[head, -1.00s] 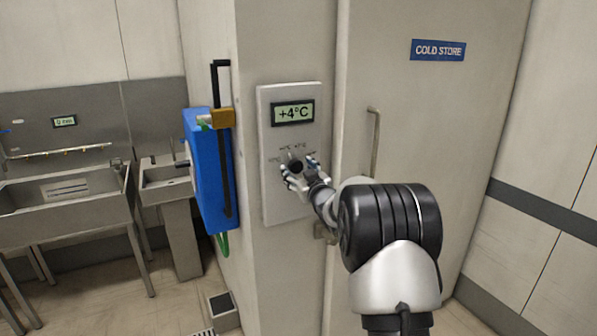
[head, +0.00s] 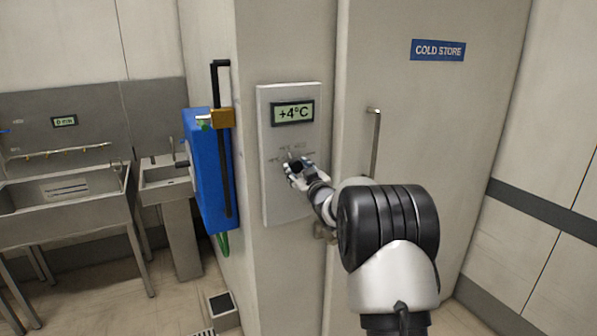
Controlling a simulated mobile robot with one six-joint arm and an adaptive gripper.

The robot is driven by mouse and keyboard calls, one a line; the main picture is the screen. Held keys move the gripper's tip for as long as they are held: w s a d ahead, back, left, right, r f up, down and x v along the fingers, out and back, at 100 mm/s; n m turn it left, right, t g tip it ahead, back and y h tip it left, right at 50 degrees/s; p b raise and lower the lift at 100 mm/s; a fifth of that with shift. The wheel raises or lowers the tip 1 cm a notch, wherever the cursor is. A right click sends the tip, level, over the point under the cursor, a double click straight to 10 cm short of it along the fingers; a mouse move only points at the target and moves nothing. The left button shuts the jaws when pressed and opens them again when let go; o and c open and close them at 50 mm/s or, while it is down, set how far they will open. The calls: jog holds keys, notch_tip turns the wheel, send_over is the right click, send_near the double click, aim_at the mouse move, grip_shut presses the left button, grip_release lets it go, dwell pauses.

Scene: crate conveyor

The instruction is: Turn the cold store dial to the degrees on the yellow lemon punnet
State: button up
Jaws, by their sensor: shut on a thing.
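The cold store control panel (head: 270,192) is a pale upright plate on the wall left of the door. Its display (head: 293,113) reads +4°C. The black dial (head: 297,165) sits below the display, with small degree marks around it that are too small to read surely. My gripper (head: 300,172) is at the panel, shut on the dial, and its fingers hide much of it. No lemon punnet shows in this view.
The cold store door (head: 430,130) has a blue sign (head: 438,50) and a vertical handle (head: 375,142) right of the panel. A blue box (head: 205,170) hangs left of the panel. Steel sinks (head: 65,205) stand at the far left.

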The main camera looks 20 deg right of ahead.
jog(key=shift+c, duration=0.2)
jog(key=m+p, duration=0.4)
jog(key=shift+r+m+g+p, duration=0.3)
jog(key=m+y+p, duration=0.1)
jog(key=m+p, duration=0.3)
jog(key=shift+r, duration=0.1)
jog(key=m+p, duration=0.5)
jog(key=shift+g+y, duration=0.3)
jog(key=shift+m+y+p, duration=0.3)
jog(key=shift+m+p, duration=1.2)
jog(key=o, duration=1.1)
